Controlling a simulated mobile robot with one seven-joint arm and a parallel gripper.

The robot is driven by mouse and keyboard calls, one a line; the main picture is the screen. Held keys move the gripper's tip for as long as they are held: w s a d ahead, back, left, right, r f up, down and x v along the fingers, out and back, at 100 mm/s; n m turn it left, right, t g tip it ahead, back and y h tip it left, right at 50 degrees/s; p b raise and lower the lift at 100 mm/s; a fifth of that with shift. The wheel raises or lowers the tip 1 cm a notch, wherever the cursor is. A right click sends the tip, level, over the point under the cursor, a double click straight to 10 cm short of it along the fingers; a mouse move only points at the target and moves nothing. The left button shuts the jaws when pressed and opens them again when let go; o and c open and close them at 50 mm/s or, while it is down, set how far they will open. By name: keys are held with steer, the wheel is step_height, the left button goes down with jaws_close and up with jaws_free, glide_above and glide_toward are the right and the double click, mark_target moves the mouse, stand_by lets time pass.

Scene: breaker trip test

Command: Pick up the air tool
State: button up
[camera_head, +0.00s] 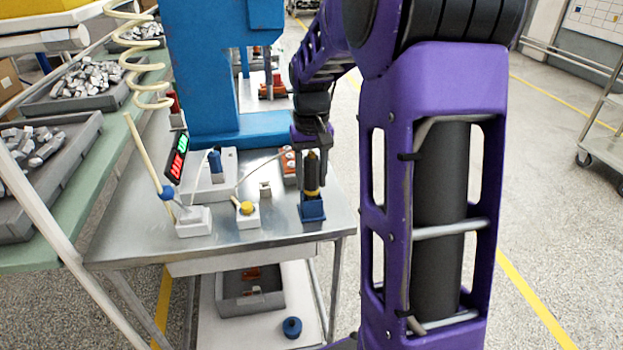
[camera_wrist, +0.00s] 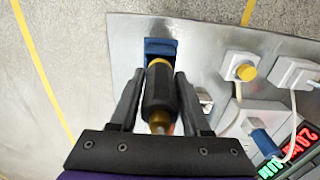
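The air tool (camera_head: 312,176) is a black cylinder with a yellow-gold band. It stands upright in a blue holder (camera_head: 313,210) near the right edge of the metal bench. In the wrist view the air tool (camera_wrist: 160,95) lies between the two black fingers of my gripper (camera_wrist: 160,75), with the blue holder (camera_wrist: 160,48) beyond it. The fingers are spread on either side of the tool; I see no clear grip on it. In the head view my gripper (camera_head: 312,143) is above the tool and its fingers are hard to make out.
On the metal bench (camera_head: 265,228) stand a yellow-button box (camera_head: 247,212), a blue-knobbed fixture (camera_head: 215,165) and a red-green display (camera_head: 177,158). A blue press frame (camera_head: 205,85) rises behind. A grey bin (camera_head: 250,290) sits on the lower shelf.

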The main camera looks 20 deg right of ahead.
jaws_close()
